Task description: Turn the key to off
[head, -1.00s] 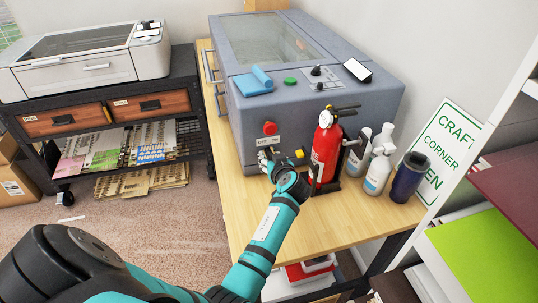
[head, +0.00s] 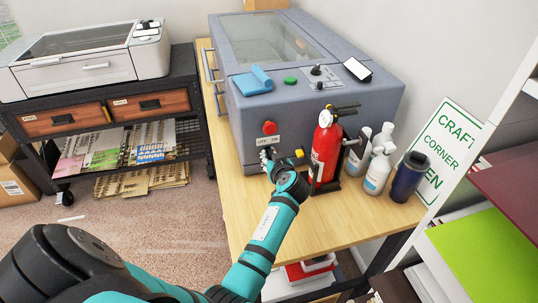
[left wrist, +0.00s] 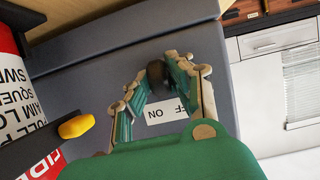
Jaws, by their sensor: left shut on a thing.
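The key (left wrist: 156,72) is a small dark knob on the front face of the grey machine (head: 330,120). In the left wrist view it sits between the fingertips of my left gripper (left wrist: 160,70), which is shut on it. An OFF/ON label (left wrist: 167,110) lies behind the fingers and is partly covered; in the head view the label (head: 269,140) is just above the gripper. In the head view my left gripper (head: 266,156) is against the front face, and the key is hidden by it. My right gripper is not in view.
A red stop button (head: 269,127) sits above the label. A red fire extinguisher (head: 326,150) stands close to the right of my left gripper, with spray bottles (head: 378,172) and a dark blue tumbler (head: 408,178) beyond it. The wooden tabletop (head: 238,205) is bare at the front left.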

